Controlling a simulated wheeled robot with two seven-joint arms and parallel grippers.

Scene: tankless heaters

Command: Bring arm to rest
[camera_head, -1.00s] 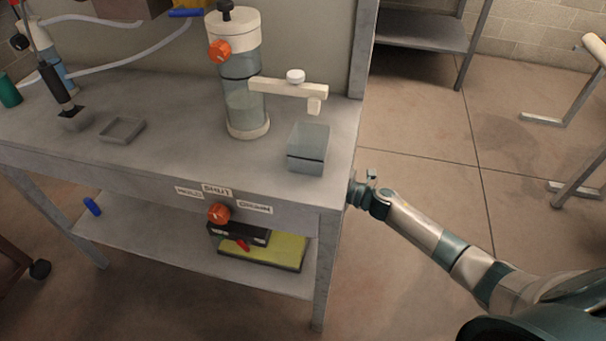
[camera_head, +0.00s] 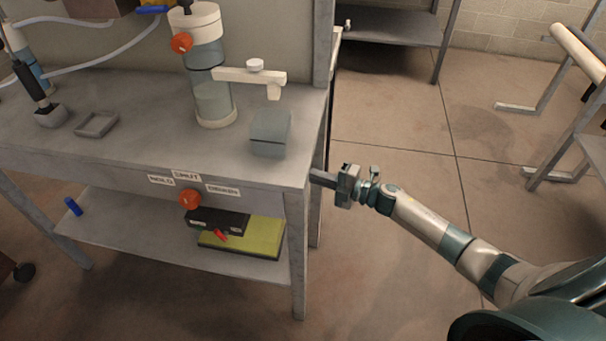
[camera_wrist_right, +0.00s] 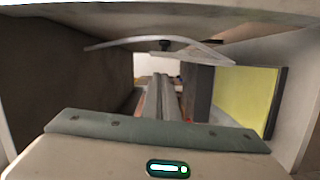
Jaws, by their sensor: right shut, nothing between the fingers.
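My right arm comes in from the lower right in the head view. Its gripper (camera_head: 318,178) is shut and empty, beside the bench's right end, below the top's level. The fingertips are at or behind the bench's corner; contact cannot be told. In the right wrist view the closed fingers (camera_wrist_right: 162,98) point ahead beneath a pale overhead surface. My left gripper is not in view.
The workbench (camera_head: 270,178) carries a cylindrical tank (camera_head: 213,100), a grey-green box (camera_head: 270,133) and a shallow tray (camera_head: 96,123). An orange knob (camera_head: 190,199) is on its front. A metal rack (camera_head: 570,150) stands right, with open floor between.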

